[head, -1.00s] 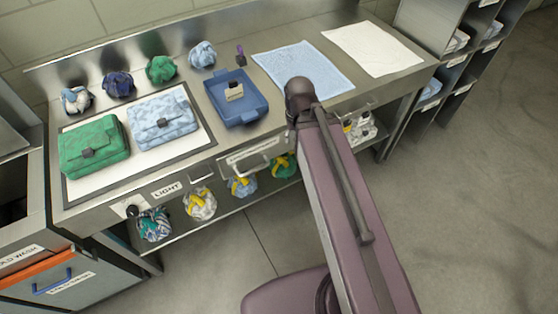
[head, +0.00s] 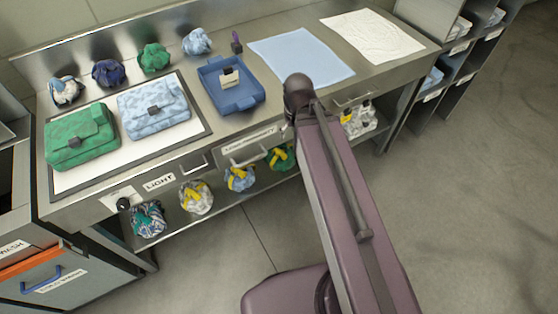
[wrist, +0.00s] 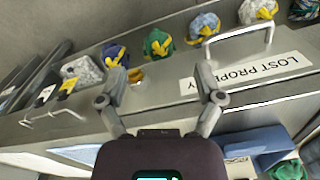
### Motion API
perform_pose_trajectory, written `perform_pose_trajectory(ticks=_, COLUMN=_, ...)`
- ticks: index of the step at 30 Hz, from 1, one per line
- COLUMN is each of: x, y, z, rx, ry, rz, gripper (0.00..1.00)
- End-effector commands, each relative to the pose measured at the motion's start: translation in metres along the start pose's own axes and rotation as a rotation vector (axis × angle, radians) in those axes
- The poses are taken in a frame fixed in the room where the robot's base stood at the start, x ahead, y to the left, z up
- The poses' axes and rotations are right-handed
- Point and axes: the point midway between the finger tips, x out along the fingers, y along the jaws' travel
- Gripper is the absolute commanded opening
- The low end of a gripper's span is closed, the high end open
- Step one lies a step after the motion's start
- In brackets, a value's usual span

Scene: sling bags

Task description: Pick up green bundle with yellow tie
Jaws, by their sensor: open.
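The green bundle with a yellow tie (head: 283,157) sits on the low shelf under the counter, partly covered by my arm in the head view. In the wrist view the green bundle (wrist: 157,44) shows with its yellow tie, beyond and between my fingertips. My gripper (wrist: 161,80) is open and empty, its two fingers spread, apart from the bundle. The head view does not show the fingers; my arm hides them.
Blue (head: 239,178), white (head: 196,197) and patterned bundles share the shelf. A drawer handle (wrist: 240,36) and the "lost property" drawer front (wrist: 265,70) are near my gripper. A dark blue bundle (wrist: 115,55) lies beside the green one. The counter above holds bags and a blue tray (head: 240,108).

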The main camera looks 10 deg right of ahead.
Motion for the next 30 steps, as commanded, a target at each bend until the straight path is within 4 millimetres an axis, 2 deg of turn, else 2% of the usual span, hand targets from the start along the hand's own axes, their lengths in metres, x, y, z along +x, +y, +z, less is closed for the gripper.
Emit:
perform_pose_trajectory(ticks=1, x=0.021, y=0.0, z=-0.001, rx=-0.001, ry=0.002, rz=-0.001, gripper=0.85)
perform_pose_trajectory(ticks=3, x=0.035, y=0.0, z=-0.002, rx=-0.003, ry=0.004, rz=-0.002, gripper=0.85)
perform_pose_trajectory(ticks=30, x=0.213, y=0.006, z=-0.019, rx=-0.034, ry=0.041, rz=-0.016, gripper=0.85)
